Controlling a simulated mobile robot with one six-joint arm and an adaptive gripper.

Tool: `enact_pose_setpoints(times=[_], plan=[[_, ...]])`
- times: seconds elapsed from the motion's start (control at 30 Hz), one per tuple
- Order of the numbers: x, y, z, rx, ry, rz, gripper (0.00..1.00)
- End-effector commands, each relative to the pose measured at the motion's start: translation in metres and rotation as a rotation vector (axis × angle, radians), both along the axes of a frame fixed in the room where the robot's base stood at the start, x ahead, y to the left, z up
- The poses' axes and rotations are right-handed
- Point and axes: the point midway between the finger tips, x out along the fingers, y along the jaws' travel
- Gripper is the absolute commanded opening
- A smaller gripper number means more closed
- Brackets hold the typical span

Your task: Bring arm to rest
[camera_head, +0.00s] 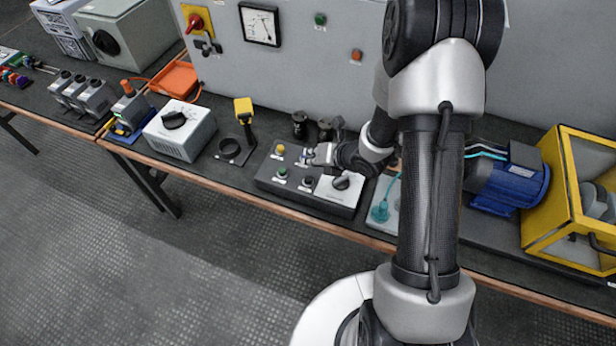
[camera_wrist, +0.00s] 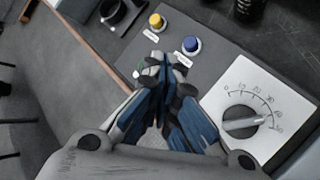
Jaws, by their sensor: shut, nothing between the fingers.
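My arm (camera_head: 430,190) reaches from my base over the workbench, bent at the elbow. My gripper (camera_head: 318,155) is above a dark control box (camera_head: 268,183) with several push buttons and a white dial plate. In the wrist view my gripper (camera_wrist: 163,68) is shut and empty, its fingers pointing at the box. A yellow button (camera_wrist: 157,22) and a blue button (camera_wrist: 190,45) lie just past the fingertips. The dial knob (camera_wrist: 240,122) is to their right. The fingers hide part of the box. I cannot tell whether they touch it.
A white dial box (camera_head: 180,130) and a yellow-topped lever (camera_head: 244,115) stand left of the control box. A blue motor (camera_head: 510,180) and a yellow cage (camera_head: 575,190) stand on the right. The grey cabinet (camera_head: 330,65) rises behind. The floor in front (camera_head: 170,270) is clear.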

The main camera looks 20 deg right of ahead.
Motion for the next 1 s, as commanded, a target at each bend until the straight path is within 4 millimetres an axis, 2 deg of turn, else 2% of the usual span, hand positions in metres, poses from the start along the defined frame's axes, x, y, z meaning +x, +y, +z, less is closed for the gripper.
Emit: enact_pose_setpoints(times=[0.4,0.53,0.67,0.77,0.87,1.0], plan=[[0.000,0.000,0.000,0.000,0.000,0.000,0.00],[0.003,-0.005,0.010,0.003,0.014,-0.049,0.00],[0.008,-0.022,0.047,0.032,0.064,-0.243,0.00],[0.004,-0.040,0.088,0.094,0.114,-0.486,0.00],[-0.010,-0.053,0.130,0.195,0.156,-0.752,0.00],[-0.046,-0.063,0.182,0.390,0.200,-1.118,0.00]])
